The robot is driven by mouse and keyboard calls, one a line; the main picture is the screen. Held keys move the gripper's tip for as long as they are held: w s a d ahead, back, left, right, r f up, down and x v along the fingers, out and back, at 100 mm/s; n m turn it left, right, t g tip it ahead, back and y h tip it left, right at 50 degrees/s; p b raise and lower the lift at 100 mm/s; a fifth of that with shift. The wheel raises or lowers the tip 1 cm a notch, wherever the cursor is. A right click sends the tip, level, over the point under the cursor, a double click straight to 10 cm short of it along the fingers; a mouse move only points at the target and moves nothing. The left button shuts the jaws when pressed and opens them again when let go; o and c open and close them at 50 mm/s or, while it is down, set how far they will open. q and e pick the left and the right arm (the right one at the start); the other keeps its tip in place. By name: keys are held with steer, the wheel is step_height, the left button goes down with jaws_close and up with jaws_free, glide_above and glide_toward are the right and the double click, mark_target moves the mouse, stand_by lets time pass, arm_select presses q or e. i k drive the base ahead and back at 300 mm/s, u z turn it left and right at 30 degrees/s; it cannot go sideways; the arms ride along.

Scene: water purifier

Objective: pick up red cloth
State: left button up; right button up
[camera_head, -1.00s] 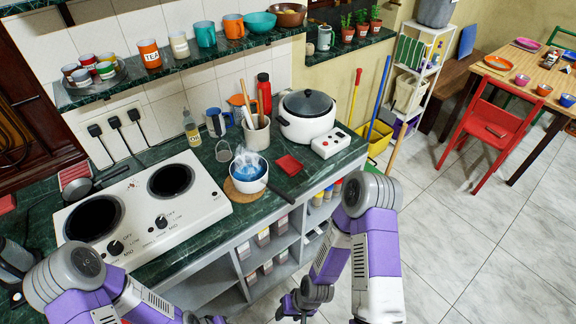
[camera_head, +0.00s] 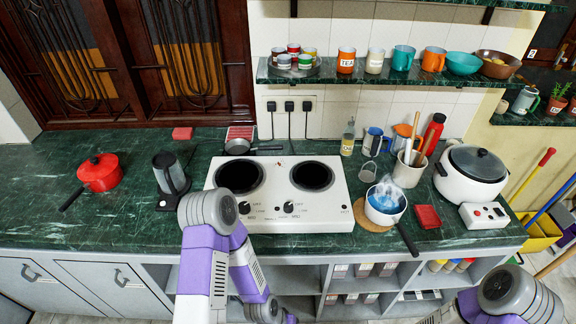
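A folded red cloth-like square (camera_head: 428,217) lies flat on the green counter, right of a small steaming pot and in front of the white cooker. A second, smaller red piece (camera_head: 182,133) lies at the back of the counter, left of the stove. I cannot tell from here whether either is cloth or something stiffer. My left arm comes up at the bottom middle, in front of the stove, and its gripper is out of frame. My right arm shows at the bottom right corner, and its gripper is out of frame too.
A steaming pot (camera_head: 385,203) stands on a round mat, its handle passing left of the red square. A white cooker (camera_head: 470,170) and a switch box (camera_head: 484,215) stand to the right. The stove (camera_head: 282,220) fills the middle. A shelf (camera_head: 380,75) overhangs the back.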

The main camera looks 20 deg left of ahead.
mark_target(427, 218)
steer(key=z, duration=2.05)
steer(key=i, duration=1.35)
steer(key=u, duration=1.8)
